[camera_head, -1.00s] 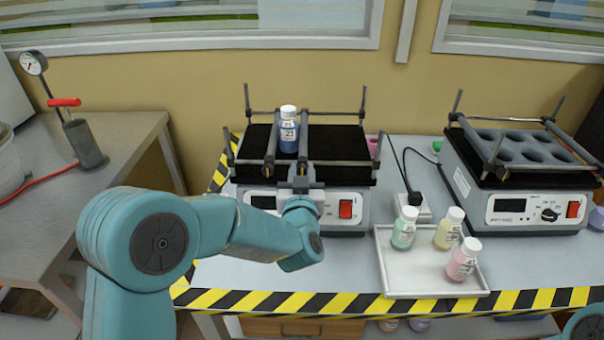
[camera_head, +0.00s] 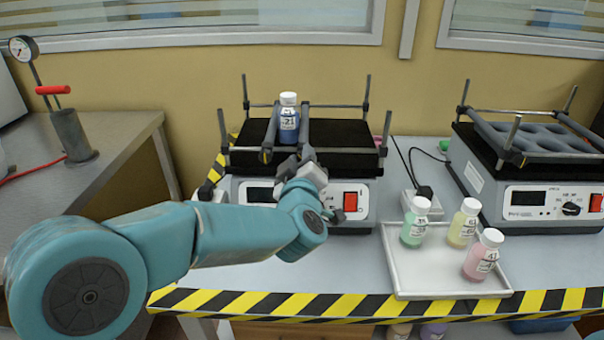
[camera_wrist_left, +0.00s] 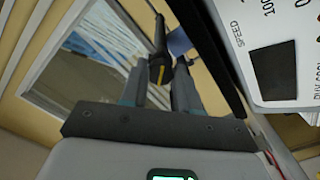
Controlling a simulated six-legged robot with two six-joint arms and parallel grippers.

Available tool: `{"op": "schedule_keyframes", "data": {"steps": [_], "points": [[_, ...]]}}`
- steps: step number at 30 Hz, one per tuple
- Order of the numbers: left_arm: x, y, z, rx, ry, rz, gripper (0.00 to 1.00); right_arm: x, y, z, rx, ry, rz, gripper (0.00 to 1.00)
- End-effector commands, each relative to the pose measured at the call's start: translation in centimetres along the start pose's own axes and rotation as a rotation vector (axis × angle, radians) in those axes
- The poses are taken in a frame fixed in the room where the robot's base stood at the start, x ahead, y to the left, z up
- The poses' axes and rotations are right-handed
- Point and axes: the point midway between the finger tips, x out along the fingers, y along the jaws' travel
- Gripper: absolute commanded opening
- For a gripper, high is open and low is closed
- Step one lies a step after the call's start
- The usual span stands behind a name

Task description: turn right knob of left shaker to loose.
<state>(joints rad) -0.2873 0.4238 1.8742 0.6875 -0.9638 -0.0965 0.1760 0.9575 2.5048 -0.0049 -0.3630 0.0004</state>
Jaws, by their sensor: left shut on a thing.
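The left shaker (camera_head: 358,196) stands on the bench with a black platform and two clamp bars. A blue bottle (camera_head: 289,122) stands upright between the bars. My left gripper (camera_head: 305,158) is at the front end of the right bar and covers the right knob in the head view. In the left wrist view, my left gripper's fingers (camera_wrist_left: 160,88) are shut around the dark right knob (camera_wrist_left: 158,70), which has a yellow mark. The left knob (camera_head: 266,157) is free, just left of the gripper. My right gripper is out of view.
A white tray (camera_head: 405,284) with green, yellow and pink bottles lies right of the left shaker. A second shaker (camera_head: 537,206) stands at the far right. A pump with a red handle (camera_head: 53,89) stands on the left table.

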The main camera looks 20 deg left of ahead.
Motion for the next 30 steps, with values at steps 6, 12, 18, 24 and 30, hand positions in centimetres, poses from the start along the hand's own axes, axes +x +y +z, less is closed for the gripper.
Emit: {"op": "schedule_keyframes", "data": {"steps": [6, 12, 18, 24, 30], "points": [[0.0, -0.4, 0.3, -0.206, 0.002, 0.002, 0.0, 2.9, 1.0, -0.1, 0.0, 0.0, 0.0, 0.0], [0.0, -0.4, 0.3, -0.394, 0.001, 0.003, 0.0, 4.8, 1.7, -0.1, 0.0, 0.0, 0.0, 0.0], [0.0, -0.4, 0.3, -0.567, 0.001, 0.001, 0.0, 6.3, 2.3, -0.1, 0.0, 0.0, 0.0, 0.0], [0.0, -0.3, 0.3, -0.703, 0.0, 0.001, 0.0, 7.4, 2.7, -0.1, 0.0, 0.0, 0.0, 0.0], [0.0, -0.3, 0.2, -0.793, 0.0, 0.001, 0.0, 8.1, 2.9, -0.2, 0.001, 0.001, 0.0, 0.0]]}}
